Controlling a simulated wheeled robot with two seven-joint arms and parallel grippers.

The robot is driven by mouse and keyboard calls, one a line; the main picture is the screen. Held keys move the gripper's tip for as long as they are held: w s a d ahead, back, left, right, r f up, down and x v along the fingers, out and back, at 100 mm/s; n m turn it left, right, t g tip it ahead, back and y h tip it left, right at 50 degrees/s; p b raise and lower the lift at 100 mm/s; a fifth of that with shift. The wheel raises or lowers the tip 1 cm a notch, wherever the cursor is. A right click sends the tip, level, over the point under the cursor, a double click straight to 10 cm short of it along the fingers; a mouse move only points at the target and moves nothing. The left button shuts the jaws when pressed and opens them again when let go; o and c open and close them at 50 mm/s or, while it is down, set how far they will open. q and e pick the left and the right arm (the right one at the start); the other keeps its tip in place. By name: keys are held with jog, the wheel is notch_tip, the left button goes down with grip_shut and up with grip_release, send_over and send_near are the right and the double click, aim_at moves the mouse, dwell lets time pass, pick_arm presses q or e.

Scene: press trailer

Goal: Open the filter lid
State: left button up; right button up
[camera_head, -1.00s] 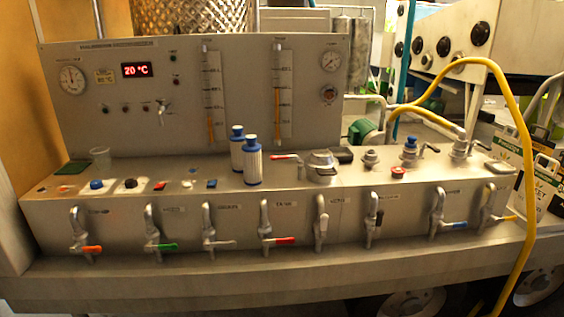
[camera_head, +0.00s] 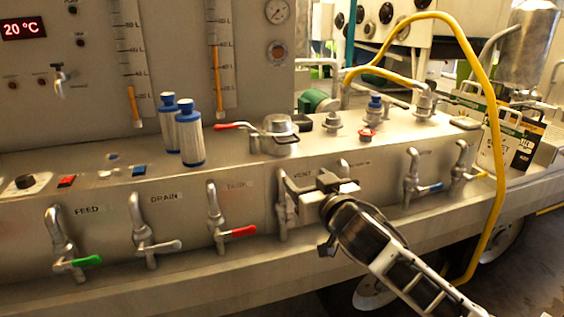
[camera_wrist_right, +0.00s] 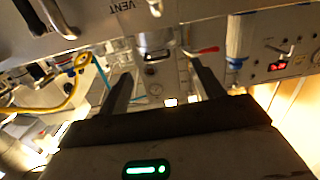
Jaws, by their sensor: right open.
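The round metal filter housing with its lid (camera_head: 278,127) stands on the bench top in the head view, right of the blue-and-white filter cartridges. A red-tipped lever (camera_head: 232,126) sticks out to its left. My right gripper (camera_head: 312,190) is in front of the bench's front face, lower than the lid and apart from it, near the VENT valve. In the right wrist view, which is upside down, the housing (camera_wrist_right: 155,42) shows beyond the open, empty fingers (camera_wrist_right: 160,80), with the red lever (camera_wrist_right: 206,50) beside it. The lid looks closed. My left gripper is not in view.
Two filter cartridges (camera_head: 190,137) stand left of the lid. Several valves, such as the red-handled one (camera_head: 217,215), jut from the front face. A red knob (camera_head: 367,134) and a yellow hose (camera_head: 493,130) are to the right. Gauges and level tubes rise behind.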

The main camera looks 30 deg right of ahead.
aim_at(289, 143)
jog(key=shift+m+h, duration=0.4)
jog(key=r+x, duration=0.1)
jog(key=x, duration=0.4)
jog(key=r+p+x, duration=0.1)
jog(key=x, duration=0.4)
jog(key=r+x, duration=0.1)
jog(key=x, duration=0.4)
jog(key=shift+w+d, duration=0.15)
jog(key=shift+d, duration=0.15)
jog(key=shift+w+d+t, duration=0.15)
jog(key=shift+w+t, duration=0.15)
jog(key=shift+w, duration=0.25)
